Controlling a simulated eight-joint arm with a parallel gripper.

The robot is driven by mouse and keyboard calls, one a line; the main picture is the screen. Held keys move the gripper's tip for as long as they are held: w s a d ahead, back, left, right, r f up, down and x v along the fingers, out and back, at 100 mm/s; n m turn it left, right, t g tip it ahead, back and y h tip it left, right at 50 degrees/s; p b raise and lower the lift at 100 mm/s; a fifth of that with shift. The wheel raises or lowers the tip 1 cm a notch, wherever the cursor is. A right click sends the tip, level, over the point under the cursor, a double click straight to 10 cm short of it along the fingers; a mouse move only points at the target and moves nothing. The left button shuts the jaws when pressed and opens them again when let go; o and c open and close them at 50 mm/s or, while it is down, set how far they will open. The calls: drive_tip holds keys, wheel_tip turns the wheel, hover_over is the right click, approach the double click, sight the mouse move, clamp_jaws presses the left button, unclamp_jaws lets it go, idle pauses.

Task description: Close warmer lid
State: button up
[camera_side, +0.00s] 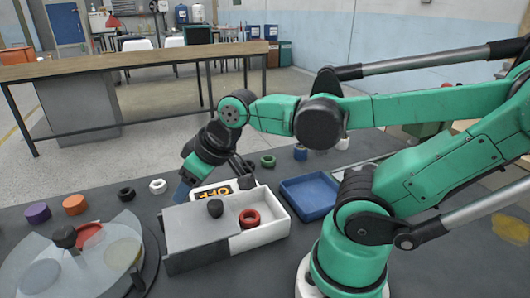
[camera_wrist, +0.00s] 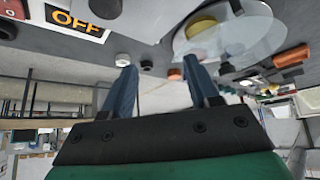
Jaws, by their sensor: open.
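The warmer (camera_side: 265,236) is a pale box with an "OFF" sign (camera_side: 211,191) at its back; the sign also shows in the wrist view (camera_wrist: 78,20). Its flat grey lid (camera_side: 190,227) covers the left part and carries a black knob (camera_side: 215,208). The right part is uncovered, with a red ring (camera_side: 250,218) inside. My gripper (camera_side: 181,193) is above and behind the box's left back corner, pointing down, apart from the knob. In the wrist view my gripper (camera_wrist: 160,64) has its two blue fingers apart with nothing between them.
A round clear disc (camera_side: 100,255) with a black knob stands close left of the warmer. A blue tray (camera_side: 310,194) lies to the right, beside my arm. Several small rings and pucks, including a white ring (camera_side: 158,186) and an orange puck (camera_side: 75,204), lie behind.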

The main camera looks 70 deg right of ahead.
drive_tip(key=n+g, duration=0.1)
drive_tip(key=w+d+r+n+g, duration=0.1)
drive_tip(key=d+r+n+y, duration=0.1)
drive_tip(key=n, duration=0.1)
drive_tip(key=shift+w+d+r+g, duration=0.2)
drive_tip(key=shift+w+g, duration=0.1)
drive_tip(key=shift+g, duration=0.1)
clamp_jaws()
drive_tip(key=n, duration=0.2)
approach(197, 216)
drive_tip(key=shift+g+y, duration=0.3)
drive_tip(key=shift+g, duration=0.1)
drive_tip(key=w+f, duration=0.1)
drive_tip(key=w+a+f, duration=0.1)
drive_tip(key=w+f, duration=0.1)
drive_tip(key=w+a+f, duration=0.1)
drive_tip(key=w, duration=0.1)
drive_tip(key=shift+w+a+f, duration=0.2)
drive_tip(key=shift+w+f, duration=0.05)
drive_tip(key=shift+f, duration=0.05)
drive_tip(key=shift+s+d+f, duration=0.1)
drive_tip(key=shift+s+f, duration=0.05)
drive_tip(key=shift+f, duration=0.1)
drive_tip(key=shift+s+d, duration=0.45)
drive_tip(key=shift+s, duration=0.3)
drive_tip(key=shift+s+d, duration=0.45)
drive_tip(key=shift+s, duration=0.35)
drive_tip(key=s+d, duration=0.8)
